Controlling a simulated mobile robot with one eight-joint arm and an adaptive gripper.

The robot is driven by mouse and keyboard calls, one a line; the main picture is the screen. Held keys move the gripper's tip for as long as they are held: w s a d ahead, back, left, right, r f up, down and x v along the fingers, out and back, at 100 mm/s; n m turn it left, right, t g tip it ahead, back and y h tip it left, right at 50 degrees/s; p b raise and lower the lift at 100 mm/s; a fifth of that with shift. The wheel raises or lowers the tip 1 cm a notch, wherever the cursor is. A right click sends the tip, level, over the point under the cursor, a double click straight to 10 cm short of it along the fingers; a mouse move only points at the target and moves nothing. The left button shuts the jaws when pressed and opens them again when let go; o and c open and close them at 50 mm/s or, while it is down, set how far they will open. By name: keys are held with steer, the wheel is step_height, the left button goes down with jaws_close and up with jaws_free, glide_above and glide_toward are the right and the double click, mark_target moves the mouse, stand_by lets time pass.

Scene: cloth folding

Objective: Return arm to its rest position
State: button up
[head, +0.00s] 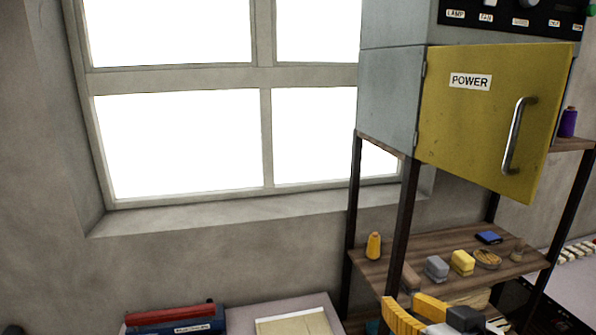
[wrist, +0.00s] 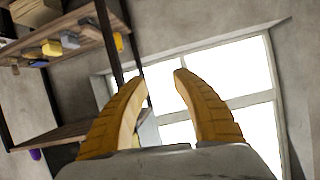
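My gripper (head: 403,301) shows at the bottom right of the head view, in front of the lower part of the shelf rack. In the wrist view my gripper (wrist: 161,79) has its two yellow fingers apart with nothing between them. The window shows behind the fingers there. The rest of my arm is mostly out of the frame. A flat beige piece (head: 295,325), perhaps folded cloth, lies on the table at the bottom of the head view; it is cut off by the frame edge.
A shelf rack (head: 455,250) holds a yellow spool (head: 374,246), small blocks and a dish. Above it hangs a cabinet with a yellow POWER door (head: 490,120). A red and blue box (head: 175,320) stands at bottom left. The window (head: 180,145) wall is clear.

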steer(key=s+f+g+h+b, duration=0.1)
steer(key=s+f+g+b, duration=0.1)
steer(key=f+b, duration=0.6)
steer(key=s+d+f+m+g+h+b, duration=0.1)
steer(key=s+f+g+b, duration=0.2)
steer(key=f+b, duration=0.6)
step_height(320, 180, down, 12)
steer(key=shift+s+r+g+h, duration=0.1)
steer(key=shift+s+g+h, duration=0.15)
steer(key=shift+g+h, duration=0.25)
